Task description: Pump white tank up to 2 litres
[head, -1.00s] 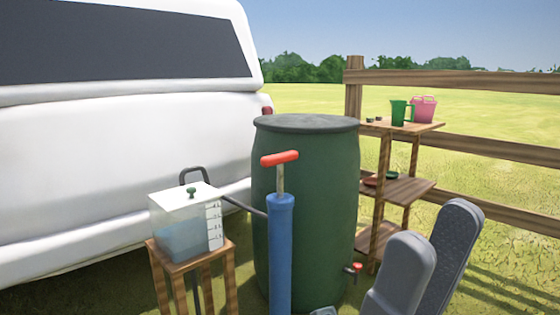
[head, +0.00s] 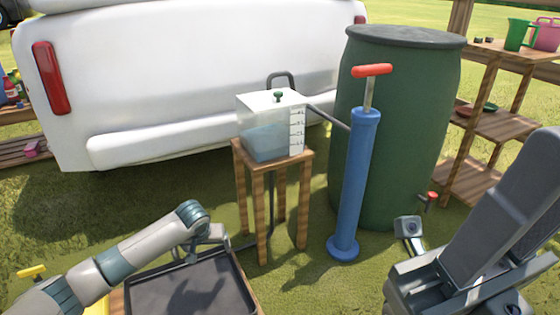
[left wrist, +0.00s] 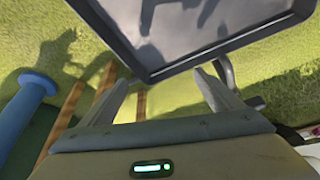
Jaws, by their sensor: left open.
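The white tank (head: 270,125) stands on a wooden stand (head: 272,165), with bluish water in its lower part. Its scale marks show on the right face, but the numbers are too small to read. The blue pump (head: 354,185) stands upright on the grass right of it, its red T-handle (head: 372,70) raised on a rod. My left gripper (head: 205,245) is low, left of the stand and above a dark tray. In the left wrist view my left gripper (left wrist: 162,88) is open and empty. My right arm is at the lower right; its jaws cannot be made out.
The dark tray (head: 236,305) lies below my left gripper. A green barrel (head: 400,130) with a red tap (head: 432,196) stands behind the pump. Wooden shelves (head: 505,122) hold a green jug (head: 518,35). A white vehicle (head: 190,70) is behind the tank.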

